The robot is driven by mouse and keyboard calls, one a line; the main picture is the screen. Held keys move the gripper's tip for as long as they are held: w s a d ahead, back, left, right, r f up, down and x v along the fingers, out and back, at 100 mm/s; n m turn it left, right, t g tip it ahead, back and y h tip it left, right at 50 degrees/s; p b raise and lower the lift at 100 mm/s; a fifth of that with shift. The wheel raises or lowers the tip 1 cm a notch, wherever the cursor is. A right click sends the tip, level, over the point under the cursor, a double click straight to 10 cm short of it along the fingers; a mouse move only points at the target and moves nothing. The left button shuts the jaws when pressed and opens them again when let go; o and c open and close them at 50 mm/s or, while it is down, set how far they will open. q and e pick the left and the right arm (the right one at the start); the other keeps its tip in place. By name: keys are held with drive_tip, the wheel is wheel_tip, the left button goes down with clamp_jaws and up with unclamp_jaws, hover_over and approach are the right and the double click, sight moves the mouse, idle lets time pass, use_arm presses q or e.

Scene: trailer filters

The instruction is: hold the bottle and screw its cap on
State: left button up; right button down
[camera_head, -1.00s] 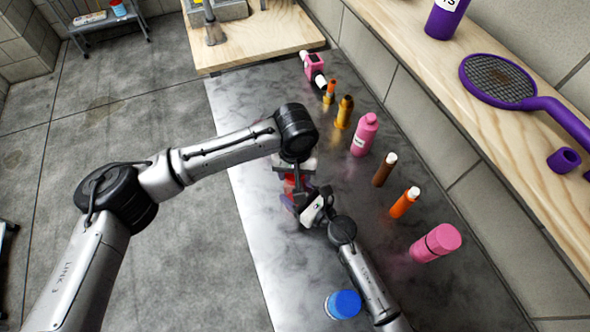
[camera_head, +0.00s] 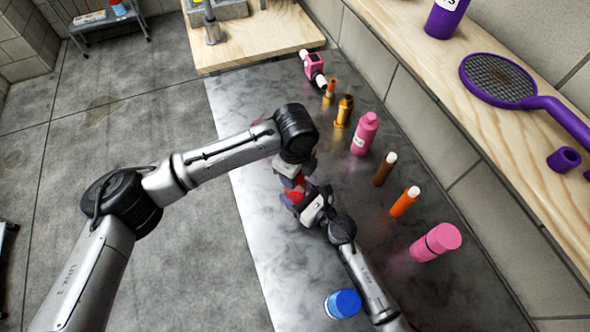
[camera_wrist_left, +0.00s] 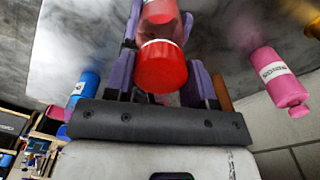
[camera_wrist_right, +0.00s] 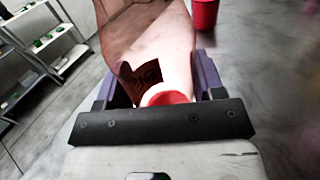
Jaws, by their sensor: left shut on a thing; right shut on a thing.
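My left gripper (camera_head: 296,170) comes down from above at the middle of the table. In the left wrist view its purple fingers flank a red cap (camera_wrist_left: 162,68) with a pale rim, and it is shut on it. A reddish translucent body lies right beyond the cap; whether they touch I cannot tell. My right gripper (camera_head: 318,207) reaches in from the lower right, close to the left one. It is shut on the bottle (camera_wrist_right: 178,58), a pinkish see-through body with a dark label. The head view shows only red bits between the grippers.
A pink bottle (camera_head: 364,135), a brown bottle (camera_head: 385,169), an orange bottle (camera_head: 404,203) and a large pink bottle (camera_head: 436,243) stand along the right side. A blue-capped container (camera_head: 343,304) is at the front. A red cup-like thing (camera_wrist_right: 205,14) shows beyond the bottle.

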use_arm(q)
drive_tip(key=m, duration=0.5)
drive_tip(key=o, duration=1.1)
wheel_tip(320, 180, up, 12)
use_arm(e)
drive_tip(key=shift+c, duration=0.8)
unclamp_jaws()
drive_tip(key=shift+s+d, duration=0.1)
use_arm(q)
drive_tip(key=shift+f, duration=0.25)
use_arm(e)
drive_tip(key=v, duration=1.3)
drive_tip(key=shift+s+d, duration=0.2)
drive_tip(key=shift+d, duration=0.05)
